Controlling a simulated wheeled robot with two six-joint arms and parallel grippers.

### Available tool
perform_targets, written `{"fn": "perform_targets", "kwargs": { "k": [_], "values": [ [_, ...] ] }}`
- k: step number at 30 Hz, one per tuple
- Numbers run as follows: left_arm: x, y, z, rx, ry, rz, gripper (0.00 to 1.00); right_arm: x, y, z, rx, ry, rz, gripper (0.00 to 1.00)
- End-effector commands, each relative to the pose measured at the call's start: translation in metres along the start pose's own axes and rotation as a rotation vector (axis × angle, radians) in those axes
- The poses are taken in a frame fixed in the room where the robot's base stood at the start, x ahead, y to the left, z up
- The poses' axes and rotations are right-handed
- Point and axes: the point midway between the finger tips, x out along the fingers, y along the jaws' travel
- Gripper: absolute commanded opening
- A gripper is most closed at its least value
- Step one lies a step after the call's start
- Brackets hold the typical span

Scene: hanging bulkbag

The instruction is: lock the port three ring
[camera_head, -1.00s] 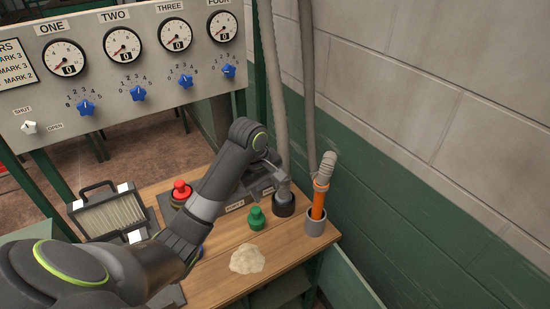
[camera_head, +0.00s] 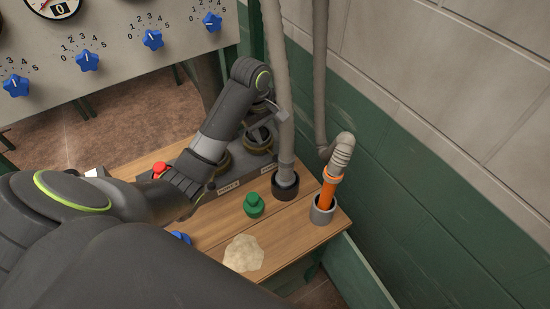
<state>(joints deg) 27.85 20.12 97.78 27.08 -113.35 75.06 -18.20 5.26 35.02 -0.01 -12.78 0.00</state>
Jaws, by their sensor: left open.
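A dark block with round ports stands at the back of the wooden bench. One port ring (camera_head: 258,141) shows below my left gripper, and another ring (camera_head: 221,163) is partly hidden behind my left arm. Small white labels sit on the block's front; the label (camera_head: 228,187) below the second ring is too small to read surely, so I cannot tell for certain which ring is port three. My left gripper (camera_head: 272,114) is open above the right-hand ring, apparently apart from it. My right gripper is not in view.
A grey hose stands in a black collar (camera_head: 285,188) right of the block. An orange-handled nozzle (camera_head: 327,194) rests in a grey cup. A green plug (camera_head: 254,205), a pale powder pile (camera_head: 243,253) and a red knob (camera_head: 159,169) are on the bench (camera_head: 293,230). A wall closes the right side.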

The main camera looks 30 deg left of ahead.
Motion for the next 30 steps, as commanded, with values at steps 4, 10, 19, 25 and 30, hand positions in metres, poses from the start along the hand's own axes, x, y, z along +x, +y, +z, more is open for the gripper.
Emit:
{"fn": "perform_targets", "kwargs": {
  "k": [4, 10, 19, 25, 30],
  "values": [
    [0.033, -0.001, 0.002, -0.003, -0.006, -0.005, 0.46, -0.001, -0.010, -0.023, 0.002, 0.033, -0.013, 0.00],
    [0.077, -0.001, 0.002, -0.001, -0.005, -0.006, 0.46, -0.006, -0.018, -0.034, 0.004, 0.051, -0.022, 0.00],
    [0.119, -0.001, 0.001, -0.001, -0.001, -0.003, 0.46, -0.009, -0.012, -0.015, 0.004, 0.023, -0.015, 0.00],
    [0.129, -0.001, 0.001, 0.000, 0.000, -0.001, 0.46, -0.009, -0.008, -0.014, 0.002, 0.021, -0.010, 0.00],
    [0.129, -0.001, 0.001, 0.000, 0.000, -0.001, 0.46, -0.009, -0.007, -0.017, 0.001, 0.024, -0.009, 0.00]
  ]
}}
